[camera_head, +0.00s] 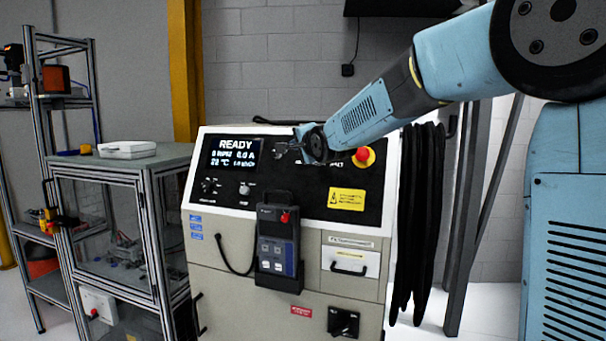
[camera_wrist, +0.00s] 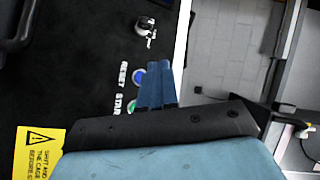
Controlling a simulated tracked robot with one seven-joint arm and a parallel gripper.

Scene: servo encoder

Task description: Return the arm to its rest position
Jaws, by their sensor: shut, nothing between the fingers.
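My arm reaches in from the right in the head view, and my gripper (camera_head: 284,150) is in front of the upper panel of the control cabinet (camera_head: 262,185). In the wrist view my gripper (camera_wrist: 157,68) shows two blue fingers closed together with nothing between them. They overlap the panel near a green button (camera_wrist: 131,107) and a blue button (camera_wrist: 139,77) marked RESET. A key switch (camera_wrist: 145,27) lies beyond the fingertips. I cannot tell whether the fingers touch the panel.
The display (camera_head: 233,154) reads READY. A red emergency button (camera_head: 363,156) sits right of my wrist. A pendant (camera_head: 277,240) hangs on the cabinet front. A framed glass cage (camera_head: 115,220) stands at left, and black hoses (camera_head: 419,210) hang at right.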

